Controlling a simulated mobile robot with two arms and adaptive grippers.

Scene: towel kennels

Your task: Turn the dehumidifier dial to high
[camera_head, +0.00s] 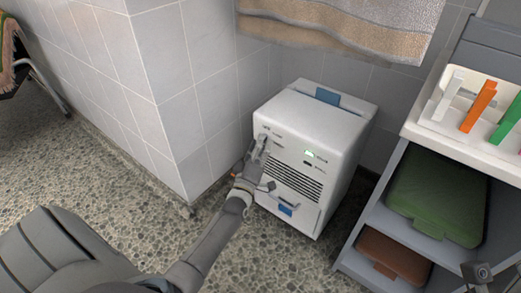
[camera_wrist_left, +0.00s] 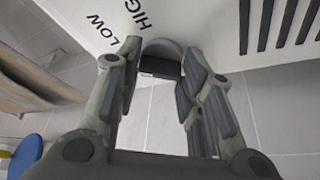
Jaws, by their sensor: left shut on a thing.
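The white dehumidifier (camera_head: 309,134) stands on the floor in the corner, its front panel facing me. A lit green display, dark vent slots and a blue tab show on its front. My left gripper (camera_head: 260,146) reaches its upper left front and covers most of the dial. In the left wrist view the grey dial (camera_wrist_left: 163,48) sits between the two fingers of the left gripper (camera_wrist_left: 160,66), which is shut on it. The printed words LOW and HIGH, the latter partly hidden, show beside the dial. The dial's exact setting cannot be told.
A tiled wall corner (camera_head: 170,100) stands close left of the dehumidifier. A shelf unit (camera_head: 440,258) at right holds a green case (camera_head: 437,195), a brown case (camera_head: 394,256) and a white tray with coloured pieces. A beige towel (camera_head: 345,27) hangs above. Speckled floor is open at left.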

